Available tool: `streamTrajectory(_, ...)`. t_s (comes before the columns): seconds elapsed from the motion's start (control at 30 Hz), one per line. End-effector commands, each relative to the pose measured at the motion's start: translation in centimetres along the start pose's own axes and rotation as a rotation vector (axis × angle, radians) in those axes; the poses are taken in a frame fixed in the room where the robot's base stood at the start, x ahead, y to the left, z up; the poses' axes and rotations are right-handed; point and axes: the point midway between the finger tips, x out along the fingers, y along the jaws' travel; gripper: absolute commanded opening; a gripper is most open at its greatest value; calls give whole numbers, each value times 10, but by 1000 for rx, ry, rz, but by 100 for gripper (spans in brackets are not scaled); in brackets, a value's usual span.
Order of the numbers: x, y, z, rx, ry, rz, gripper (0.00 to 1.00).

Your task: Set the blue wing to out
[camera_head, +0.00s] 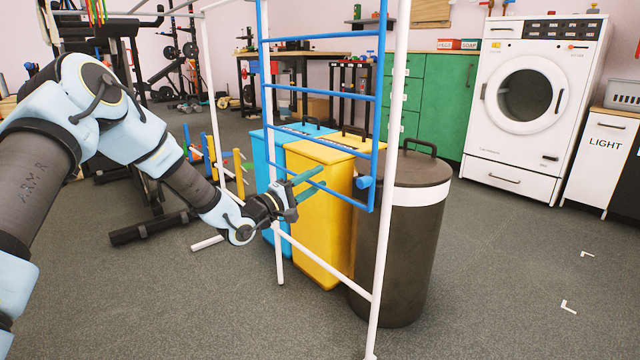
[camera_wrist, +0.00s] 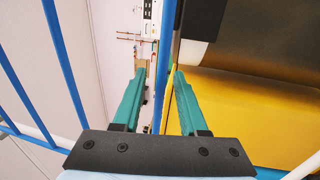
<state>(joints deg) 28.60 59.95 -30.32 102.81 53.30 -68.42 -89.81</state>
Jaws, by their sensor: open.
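The blue wing (camera_head: 378,100) is a ladder-like frame of blue bars on a white rack (camera_head: 392,120). It stands upright between the rack's two near white posts, with a round blue knob (camera_head: 364,182) near its lower right corner. My gripper (camera_head: 320,180) has teal fingers and is at the wing's lower left part, beside its lowest bar. In the wrist view, my gripper (camera_wrist: 159,75) is open, and a blue bar (camera_wrist: 165,60) runs between the fingers in the picture. I cannot tell whether either finger touches it.
Behind the wing stand a blue bin, a yellow bin (camera_head: 318,225) and a dark round bin (camera_head: 405,260), close to the rack. A white washing machine (camera_head: 530,100) is at the back right. Gym equipment stands at left. The floor (camera_head: 500,290) at front right is mostly clear.

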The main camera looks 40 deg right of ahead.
Motion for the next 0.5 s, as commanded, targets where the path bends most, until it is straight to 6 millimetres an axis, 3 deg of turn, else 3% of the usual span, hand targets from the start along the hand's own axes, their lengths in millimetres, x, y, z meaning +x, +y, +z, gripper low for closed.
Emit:
streamTrajectory(0.2,16,0,0,-1,1,0,42)
streamTrajectory(0.5,17,0,0,-1,1,-1,40)
